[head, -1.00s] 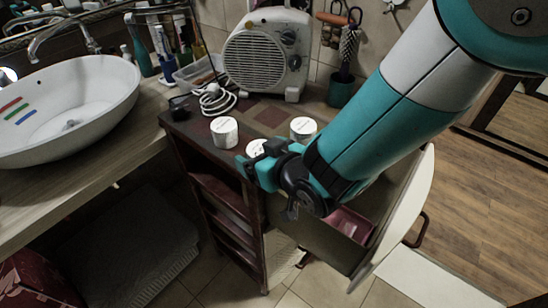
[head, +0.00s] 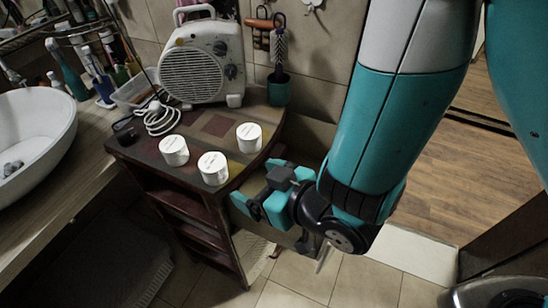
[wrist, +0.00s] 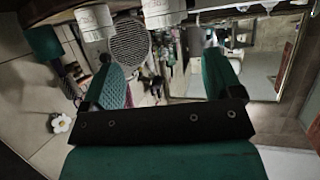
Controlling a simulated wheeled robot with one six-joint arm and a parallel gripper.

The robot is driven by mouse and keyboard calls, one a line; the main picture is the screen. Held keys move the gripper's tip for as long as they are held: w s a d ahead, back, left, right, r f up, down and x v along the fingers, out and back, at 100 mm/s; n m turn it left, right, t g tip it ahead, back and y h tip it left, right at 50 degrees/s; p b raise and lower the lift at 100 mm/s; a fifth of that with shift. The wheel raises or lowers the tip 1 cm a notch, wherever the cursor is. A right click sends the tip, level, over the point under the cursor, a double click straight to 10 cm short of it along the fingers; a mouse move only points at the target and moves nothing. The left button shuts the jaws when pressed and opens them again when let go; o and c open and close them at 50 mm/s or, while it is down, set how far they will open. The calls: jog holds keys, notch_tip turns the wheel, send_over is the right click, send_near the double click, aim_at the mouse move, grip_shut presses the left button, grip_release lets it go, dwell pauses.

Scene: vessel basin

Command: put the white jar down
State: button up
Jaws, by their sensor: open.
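Three white jars stand upright on the dark wooden cabinet top (head: 195,128): a left jar (head: 174,151), a front jar (head: 213,168) near the front edge, and a right jar (head: 249,137). I cannot tell which one the task means. My gripper (head: 257,187) is open and empty, to the right of and below the front jar, beyond the cabinet's edge and apart from the jars. In the wrist view, the spread fingers of my gripper (wrist: 163,78) have nothing between them. Two white jars show at the top, one (wrist: 95,21) near the left finger.
A white fan heater (head: 200,62) and a teal cup (head: 279,90) with a brush stand at the back of the cabinet. A coiled white cable (head: 161,118) lies left of the jars. A white basin (head: 40,125) is at far left. Tiled floor lies below.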

jog(key=shift+p+v, duration=1.8)
jog(key=shift+p, duration=1.75)
jog(key=shift+a, duration=0.1)
